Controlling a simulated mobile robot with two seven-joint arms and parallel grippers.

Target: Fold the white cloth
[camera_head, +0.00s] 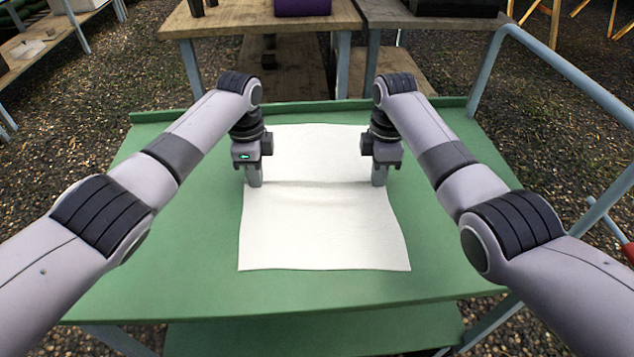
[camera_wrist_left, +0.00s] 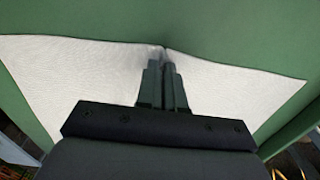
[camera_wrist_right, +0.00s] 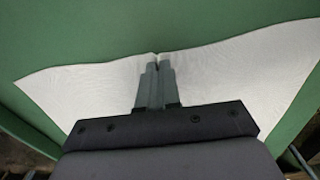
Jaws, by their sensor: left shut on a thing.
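The white cloth (camera_head: 322,232) lies spread on the green table, with a raised crease running across it between my two grippers. My left gripper (camera_head: 254,184) is at the cloth's left edge, shut on it; in the left wrist view its fingers (camera_wrist_left: 164,62) pinch the cloth's edge. My right gripper (camera_head: 378,182) is at the right edge; in the right wrist view its fingers (camera_wrist_right: 157,66) are together on the cloth's edge, which peaks between them. The cloth's far part is partly hidden by my grippers.
The green table (camera_head: 180,250) is bare around the cloth, with a low raised rim at its far edge. A wooden table (camera_head: 262,18) with a purple item (camera_head: 302,7) stands behind. A blue-grey rail (camera_head: 565,65) runs along the right.

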